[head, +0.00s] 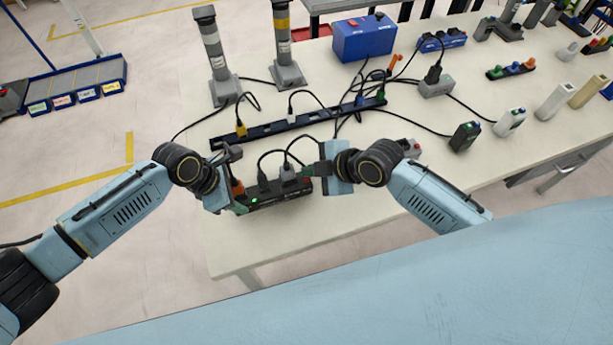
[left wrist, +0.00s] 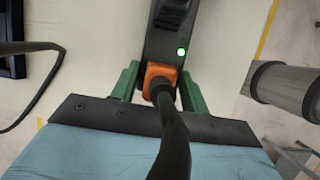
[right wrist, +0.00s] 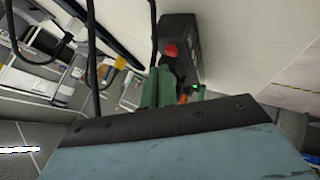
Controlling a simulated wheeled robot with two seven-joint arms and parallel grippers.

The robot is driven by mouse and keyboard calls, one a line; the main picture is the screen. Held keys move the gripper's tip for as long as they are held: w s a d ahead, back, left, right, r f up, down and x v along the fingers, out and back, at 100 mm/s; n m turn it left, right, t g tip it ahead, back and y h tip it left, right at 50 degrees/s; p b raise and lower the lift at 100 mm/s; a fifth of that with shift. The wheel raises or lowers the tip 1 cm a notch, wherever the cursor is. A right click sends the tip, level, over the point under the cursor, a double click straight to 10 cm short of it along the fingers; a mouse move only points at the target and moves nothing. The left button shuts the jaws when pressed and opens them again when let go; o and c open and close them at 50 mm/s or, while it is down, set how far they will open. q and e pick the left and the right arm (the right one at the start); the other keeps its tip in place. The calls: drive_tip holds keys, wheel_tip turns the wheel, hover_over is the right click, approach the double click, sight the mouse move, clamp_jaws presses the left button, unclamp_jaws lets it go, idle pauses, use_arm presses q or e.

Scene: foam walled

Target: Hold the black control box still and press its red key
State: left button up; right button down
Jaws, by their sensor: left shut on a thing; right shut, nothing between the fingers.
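The black control box (head: 280,193) is a long black strip on the table near its front left. Several plugs stand in it, one orange (left wrist: 160,77), and a small green light (left wrist: 182,51) glows near that plug. My left gripper (head: 240,207) is shut on the box's left end, its green fingers on both sides (left wrist: 158,88). The red key (right wrist: 171,50) shows on the box's far end in the right wrist view. My right gripper (head: 316,168) is shut and empty above the right end of the box; its green fingertips (right wrist: 157,88) appear beside the key, and contact cannot be told.
A long dark power strip (head: 300,122) with cables lies behind the box. Two grey posts (head: 213,55) and a blue box (head: 363,38) stand at the back. The table's front left is clear.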

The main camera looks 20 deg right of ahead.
drive_tip(key=shift+f, duration=0.15)
idle(0.7)
drive_tip(key=shift+f, duration=0.3)
drive_tip(key=shift+f, duration=0.5)
idle(0.8)
drive_tip(key=shift+r, duration=0.9)
drive_tip(key=shift+r, duration=0.15)
wheel_tip(320, 180, up, 5)
drive_tip(key=shift+f, duration=0.1)
idle(0.6)
